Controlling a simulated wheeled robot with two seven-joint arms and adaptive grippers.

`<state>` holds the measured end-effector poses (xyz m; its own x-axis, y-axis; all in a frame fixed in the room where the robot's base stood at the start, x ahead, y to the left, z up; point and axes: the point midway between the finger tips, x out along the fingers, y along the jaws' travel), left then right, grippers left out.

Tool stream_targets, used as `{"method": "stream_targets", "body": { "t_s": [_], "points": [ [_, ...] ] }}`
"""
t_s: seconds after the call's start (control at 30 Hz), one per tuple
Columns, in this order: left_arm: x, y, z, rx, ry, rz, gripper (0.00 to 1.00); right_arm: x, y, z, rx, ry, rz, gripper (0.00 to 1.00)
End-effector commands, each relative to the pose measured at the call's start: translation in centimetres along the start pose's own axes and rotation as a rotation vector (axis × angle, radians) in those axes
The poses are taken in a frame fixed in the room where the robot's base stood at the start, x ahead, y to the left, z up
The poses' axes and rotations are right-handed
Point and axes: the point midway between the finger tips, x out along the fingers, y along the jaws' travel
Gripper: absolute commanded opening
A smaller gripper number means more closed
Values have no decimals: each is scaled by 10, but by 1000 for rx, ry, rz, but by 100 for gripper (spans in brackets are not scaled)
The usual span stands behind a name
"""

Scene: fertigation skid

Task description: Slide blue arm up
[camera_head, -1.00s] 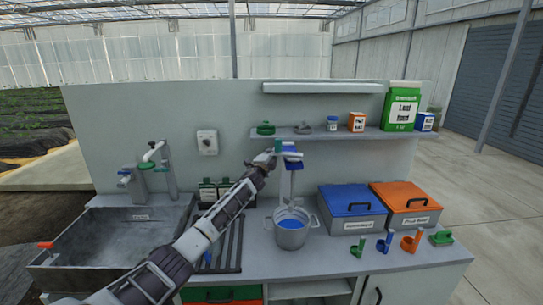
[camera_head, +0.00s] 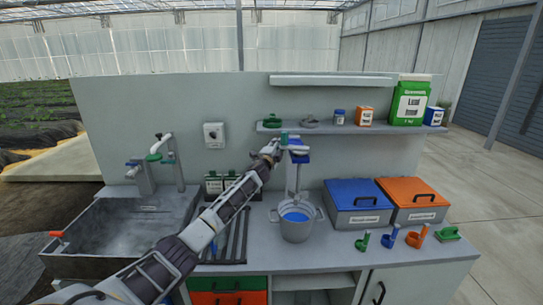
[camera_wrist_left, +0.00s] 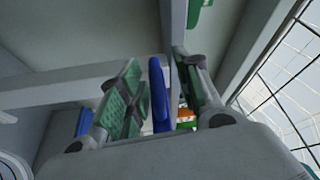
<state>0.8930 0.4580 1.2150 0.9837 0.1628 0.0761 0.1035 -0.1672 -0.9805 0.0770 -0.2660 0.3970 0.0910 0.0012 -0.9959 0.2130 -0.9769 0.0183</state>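The blue arm (camera_head: 299,156) is on an upright post above the grey pot (camera_head: 297,228), just below the shelf. My left gripper (camera_head: 284,145) reaches it from the left, at about the height of the shelf. In the left wrist view, the blue arm (camera_wrist_left: 158,95) shows edge-on between my two fingers (camera_wrist_left: 160,75), with a grey post beside it. The green-padded fingers stand apart, with some gap around the blue part. Firm contact cannot be made out. My right gripper is in neither view.
A shelf (camera_head: 345,129) with bottles and boxes runs close behind my left gripper. A sink (camera_head: 115,232) is at left. A blue-lidded bin (camera_head: 357,194) and an orange-lidded bin (camera_head: 410,192) stand at right, with small coloured fittings before them.

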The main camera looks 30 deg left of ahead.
Motion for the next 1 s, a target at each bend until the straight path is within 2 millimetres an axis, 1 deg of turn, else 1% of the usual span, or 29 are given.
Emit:
{"method": "stream_targets", "body": {
  "t_s": [0.37,1.0],
  "points": [
    [-20,1,1,2,-1,1,34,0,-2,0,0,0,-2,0],
    [-66,1,0,1,1,0,34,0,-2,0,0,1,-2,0]
  ]
}}
